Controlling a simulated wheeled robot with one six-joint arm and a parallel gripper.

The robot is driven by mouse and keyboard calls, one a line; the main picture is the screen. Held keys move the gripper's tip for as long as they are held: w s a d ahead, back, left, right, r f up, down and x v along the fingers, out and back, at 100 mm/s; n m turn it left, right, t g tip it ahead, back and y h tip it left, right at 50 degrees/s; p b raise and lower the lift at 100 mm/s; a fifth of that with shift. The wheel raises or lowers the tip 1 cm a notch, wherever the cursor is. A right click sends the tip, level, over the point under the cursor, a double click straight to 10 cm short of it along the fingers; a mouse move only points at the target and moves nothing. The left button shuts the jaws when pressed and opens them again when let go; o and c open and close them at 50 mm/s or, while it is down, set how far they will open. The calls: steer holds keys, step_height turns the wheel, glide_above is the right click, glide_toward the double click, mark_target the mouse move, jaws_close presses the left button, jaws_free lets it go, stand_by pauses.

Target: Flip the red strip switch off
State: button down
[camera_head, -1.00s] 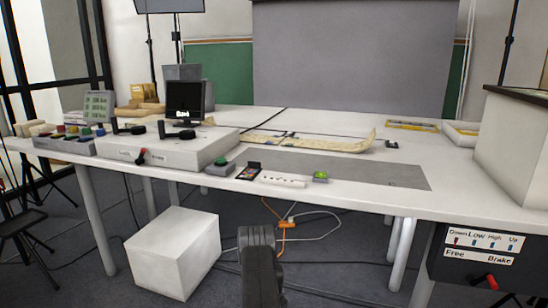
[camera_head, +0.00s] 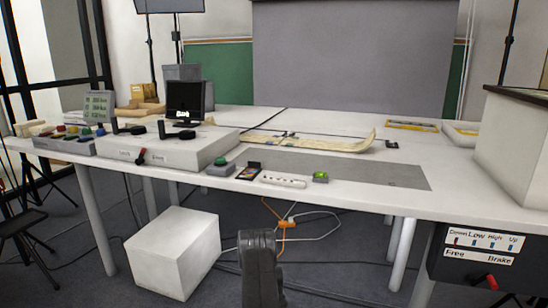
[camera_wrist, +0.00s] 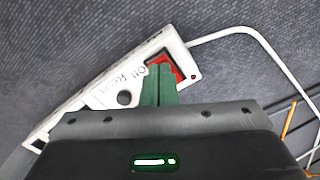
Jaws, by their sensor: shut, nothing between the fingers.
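The red switch (camera_wrist: 165,67) sits at the upper right end of a white power strip (camera_wrist: 100,97) in the wrist view. The strip lies diagonally over grey carpet, with printed words and a round dark button beside the switch. My gripper (camera_wrist: 160,70) is shut, its green fingers together and empty. The fingertips overlap the switch's lower left part in the picture; I cannot tell whether they touch it. They hide some of the switch, so its position is unclear. In the head view my dark arm stands at the bottom centre, and I cannot make out this switch.
A white cord (camera_wrist: 250,38) curves from the strip's switch end. An orange cord (camera_wrist: 290,122) lies at the right. In the head view a white block (camera_head: 172,252) stands left of my arm, and the long table (camera_head: 450,197) spans above the floor.

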steer(key=shift+f, duration=0.35)
steer(key=shift+r+p, duration=1.15)
steer(key=shift+r, duration=2.35)
step_height(320, 180, down, 7)
steer(key=shift+b, duration=1.2)
